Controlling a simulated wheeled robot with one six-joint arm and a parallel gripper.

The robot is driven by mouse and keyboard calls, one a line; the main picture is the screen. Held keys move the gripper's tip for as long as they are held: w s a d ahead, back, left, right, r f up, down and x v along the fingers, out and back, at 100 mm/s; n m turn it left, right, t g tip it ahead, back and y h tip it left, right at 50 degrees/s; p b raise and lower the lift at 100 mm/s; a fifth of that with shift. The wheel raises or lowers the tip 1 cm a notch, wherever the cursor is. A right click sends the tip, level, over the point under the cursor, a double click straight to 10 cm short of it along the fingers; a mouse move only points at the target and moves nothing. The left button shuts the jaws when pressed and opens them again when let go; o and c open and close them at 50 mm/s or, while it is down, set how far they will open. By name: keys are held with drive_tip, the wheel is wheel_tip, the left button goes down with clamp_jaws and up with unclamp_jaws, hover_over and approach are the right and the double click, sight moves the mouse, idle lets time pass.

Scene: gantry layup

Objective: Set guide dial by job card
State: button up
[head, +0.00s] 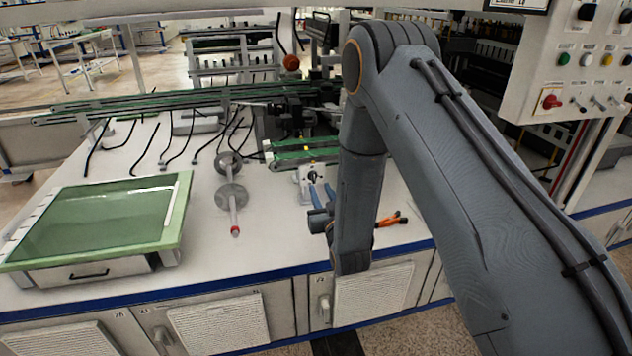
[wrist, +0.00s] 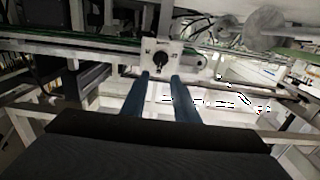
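The guide dial is a black knob on a white plate (head: 309,182), mounted at the front of the short green conveyor. In the wrist view the plate with its dark knob (wrist: 160,61) is straight ahead, with small marks around the knob that are too small to read. My gripper (head: 321,189) has two blue fingers and is just in front of the plate. In the wrist view the fingertips (wrist: 160,76) are apart, with nothing between them, just below the knob in the picture. I cannot tell whether they touch the plate. No readable job card is in view.
Orange-handled pliers (head: 391,220) lie on the white bench right of my arm. A metal shaft with discs (head: 232,197) and a green-topped tray (head: 95,222) are to the left. A control panel (head: 572,70) with buttons hangs at the right.

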sight(314, 175)
drive_tip(key=x, duration=0.7)
drive_tip(key=shift+w, duration=0.15)
clamp_jaws()
